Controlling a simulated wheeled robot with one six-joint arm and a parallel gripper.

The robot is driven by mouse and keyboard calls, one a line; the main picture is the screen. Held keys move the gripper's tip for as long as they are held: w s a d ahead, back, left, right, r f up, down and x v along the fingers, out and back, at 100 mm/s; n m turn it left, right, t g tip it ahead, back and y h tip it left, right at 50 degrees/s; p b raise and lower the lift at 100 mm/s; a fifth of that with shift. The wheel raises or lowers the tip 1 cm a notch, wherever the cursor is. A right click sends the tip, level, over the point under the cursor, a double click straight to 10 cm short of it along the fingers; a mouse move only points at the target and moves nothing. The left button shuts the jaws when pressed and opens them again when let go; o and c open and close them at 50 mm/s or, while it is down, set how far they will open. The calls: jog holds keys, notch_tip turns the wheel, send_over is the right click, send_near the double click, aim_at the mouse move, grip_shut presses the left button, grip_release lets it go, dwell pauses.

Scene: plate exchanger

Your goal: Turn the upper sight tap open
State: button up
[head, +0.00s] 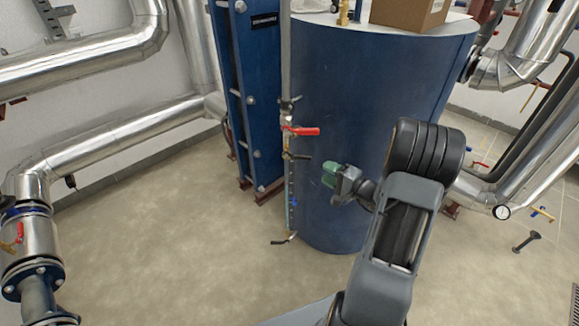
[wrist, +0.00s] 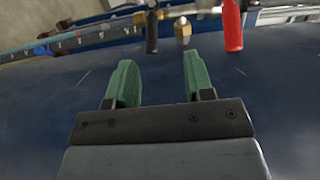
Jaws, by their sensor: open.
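A vertical sight gauge (head: 291,190) stands along the left side of the blue tank (head: 350,110). Near its top a black-handled tap (head: 299,156) points right, just below a red-handled lever (head: 303,131). In the wrist view the black handle (wrist: 151,34) lies ahead of the fingertips, within the gap's width and apart from them. A brass nut (wrist: 183,28) is beside it, and the red handle (wrist: 232,26) lies farther right. My gripper (head: 327,175), with green fingers, is open and empty (wrist: 157,65), right of the gauge and close to the tank wall.
Another dark lever (head: 284,240) sits at the gauge's foot. A blue plate exchanger (head: 248,90) stands just left of the gauge. A cardboard box (head: 408,12) rests on the tank. Silver pipes (head: 110,140) run left; the floor (head: 160,240) front left is clear.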

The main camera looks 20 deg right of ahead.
jog(key=s+a+r+n+g+p, duration=0.4)
jog(key=a+r+g, duration=0.2)
jog(key=a+r, duration=0.1)
jog(key=s+a+r+n+g+y+p, duration=0.1)
jog(key=s+a+r+n+g+p, duration=0.2)
jog(key=a+r, duration=0.4)
jog(key=shift+s+a+r+n+g+p, duration=0.35)
jog(key=shift+s+a+g+p, duration=0.45)
jog(key=shift+a+g+p, duration=0.5)
jog(key=shift+d+f, duration=0.1)
jog(key=shift+d, duration=0.05)
